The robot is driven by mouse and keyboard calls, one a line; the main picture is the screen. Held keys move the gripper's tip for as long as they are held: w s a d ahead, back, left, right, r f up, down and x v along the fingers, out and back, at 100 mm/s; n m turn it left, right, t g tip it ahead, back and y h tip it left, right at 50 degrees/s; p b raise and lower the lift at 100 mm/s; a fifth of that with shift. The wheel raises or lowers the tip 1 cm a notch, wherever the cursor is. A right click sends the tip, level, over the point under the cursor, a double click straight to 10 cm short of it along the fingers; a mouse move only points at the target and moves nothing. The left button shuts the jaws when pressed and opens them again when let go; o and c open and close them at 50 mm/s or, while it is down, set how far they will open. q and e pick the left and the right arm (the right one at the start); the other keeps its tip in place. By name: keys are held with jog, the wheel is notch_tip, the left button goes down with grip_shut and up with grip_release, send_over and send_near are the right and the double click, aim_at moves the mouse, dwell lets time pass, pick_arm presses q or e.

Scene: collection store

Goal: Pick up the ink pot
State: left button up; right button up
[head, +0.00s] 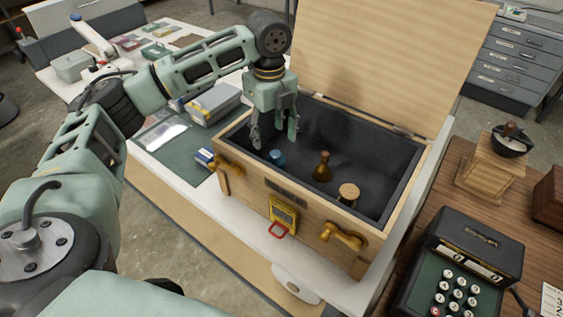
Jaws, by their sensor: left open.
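A lidded wooden crate (229,165) with a dark lining stands open on the white table. Inside it, toward the left, is a small blue pot (277,157), which looks like the ink pot. A brown flask-shaped bottle (322,168) stands to its right, and a cork-topped item (348,193) stands near the front wall. My left gripper (273,137) points down into the crate, open and empty. Its fingers appear above and slightly behind the blue pot; I cannot tell the exact height gap. My right gripper is not in view.
The raised lid (385,60) stands behind the crate. Brass latches (341,235) and a yellow tag device (284,214) sit on its front. A grey box (213,103) lies left of it. A cash register (460,265) and coffee grinder (492,168) stand on the right.

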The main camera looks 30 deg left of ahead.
aim_at(274, 154)
pick_arm(q)
jog(key=shift+w+f+b, duration=0.15)
jog(key=shift+f+b, duration=0.25)
jog(key=shift+f, duration=0.15)
jog(key=shift+w+f+b, duration=0.15)
jog(key=shift+f+b, duration=0.2)
jog(key=shift+f, duration=0.15)
jog(key=shift+w+f, duration=0.1)
jog(key=shift+f, duration=0.1)
jog(key=shift+w+f, duration=0.1)
jog(key=shift+f, duration=0.2)
jog(key=f, duration=0.2)
jog(key=f+p, duration=0.1)
jog(key=f, duration=0.3)
jog(key=shift+s+d+p, duration=0.2)
jog(key=shift+s+p, duration=0.2)
jog(key=shift+f, duration=0.5)
jog(key=c, duration=1.2)
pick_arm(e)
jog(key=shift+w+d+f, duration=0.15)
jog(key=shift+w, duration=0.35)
